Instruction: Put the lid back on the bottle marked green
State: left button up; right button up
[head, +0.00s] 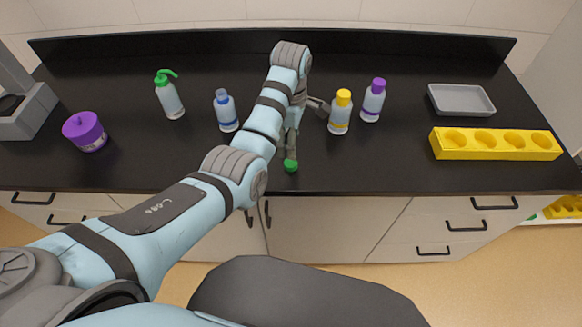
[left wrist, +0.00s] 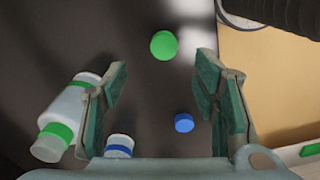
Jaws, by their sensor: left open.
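A green lid (head: 290,165) lies on the black counter near its front edge. It also shows in the left wrist view (left wrist: 163,45), ahead of the fingers. My left gripper (head: 308,131) is open and empty above the counter; in the left wrist view (left wrist: 160,90) nothing is between its fingers. A pale bottle with green bands (left wrist: 68,107) shows at the left of the wrist view, partly behind one finger. I cannot tell whether it is capped. In the head view my arm seems to hide it. My right gripper is not in view.
A blue lid (left wrist: 184,122) lies near a blue-marked bottle (head: 225,110). A yellow-capped bottle (head: 340,112) and a purple-capped bottle (head: 374,100) stand right of my gripper. A green-nozzled wash bottle (head: 170,96), purple pot (head: 85,132), yellow rack (head: 495,153) and grey tray (head: 461,111) stand elsewhere.

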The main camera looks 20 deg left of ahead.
aim_at(291, 163)
pick_arm(q)
jog(key=f, duration=0.2)
jog(key=shift+w+f, duration=0.3)
jog(key=shift+f, duration=0.05)
jog(key=shift+s+f, duration=0.1)
jog(key=shift+s, duration=0.3)
jog(key=shift+s+r, duration=0.15)
jog(key=shift+r, duration=0.05)
notch_tip(291, 163, down, 4)
jog(key=shift+d+f, duration=0.1)
jog(key=shift+f, duration=0.1)
jog(key=shift+s+f, duration=0.1)
jog(key=shift+f, duration=0.45)
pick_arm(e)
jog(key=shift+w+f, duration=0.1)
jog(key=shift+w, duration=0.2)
pick_arm(q)
jog(key=c, duration=0.8)
